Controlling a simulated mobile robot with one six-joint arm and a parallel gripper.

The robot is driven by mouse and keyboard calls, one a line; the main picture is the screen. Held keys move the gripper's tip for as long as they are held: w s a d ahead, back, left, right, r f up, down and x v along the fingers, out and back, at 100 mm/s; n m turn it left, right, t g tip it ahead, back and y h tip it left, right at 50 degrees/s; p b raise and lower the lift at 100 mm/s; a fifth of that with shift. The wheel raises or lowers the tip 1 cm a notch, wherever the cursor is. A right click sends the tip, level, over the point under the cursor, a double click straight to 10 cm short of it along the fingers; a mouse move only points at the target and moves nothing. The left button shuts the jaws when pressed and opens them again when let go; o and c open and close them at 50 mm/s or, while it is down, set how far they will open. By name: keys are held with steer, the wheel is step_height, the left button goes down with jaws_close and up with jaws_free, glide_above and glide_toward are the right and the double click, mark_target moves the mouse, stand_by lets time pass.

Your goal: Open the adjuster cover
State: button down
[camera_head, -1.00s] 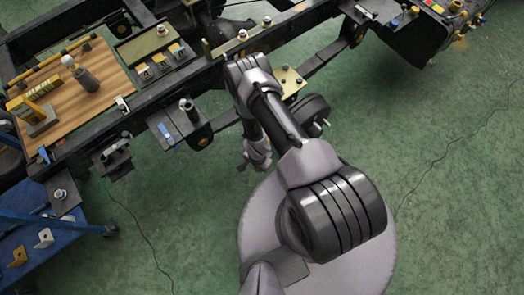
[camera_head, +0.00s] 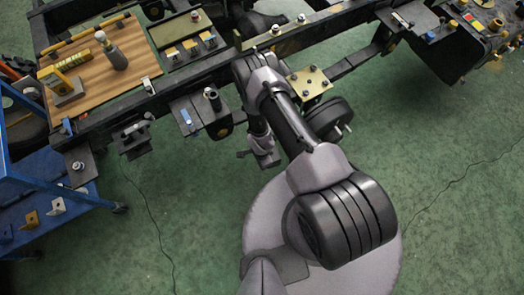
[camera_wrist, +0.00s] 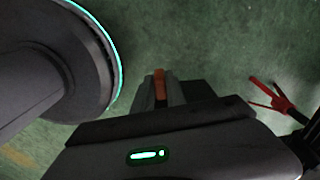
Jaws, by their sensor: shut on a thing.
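My gripper (camera_head: 244,154) hangs below my forearm in the head view, over the open floor just in front of the dark chassis frame (camera_head: 160,98). In the wrist view my gripper (camera_wrist: 160,76) has its grey jaws closed on a narrow orange piece (camera_wrist: 159,90); I cannot tell what it belongs to. No part stands out clearly as the adjuster cover. Near my arm, the frame carries a bracket with a dark upright cylinder (camera_head: 212,99) and a brass plate with bolts (camera_head: 310,82). My arm hides part of the frame.
A wooden board (camera_head: 95,72) with tools lies on the frame at left. A blue cart (camera_head: 45,205) stands at lower left. A red forked thing (camera_wrist: 275,98) shows at right in the wrist view.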

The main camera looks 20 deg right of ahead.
steer(key=shift+w, duration=0.15)
steer(key=c, duration=1.4)
jaws_free()
steer(key=shift+r, duration=0.1)
step_height(320, 180, up, 17)
steer(key=p, duration=0.7)
steer(key=shift+r, duration=0.15)
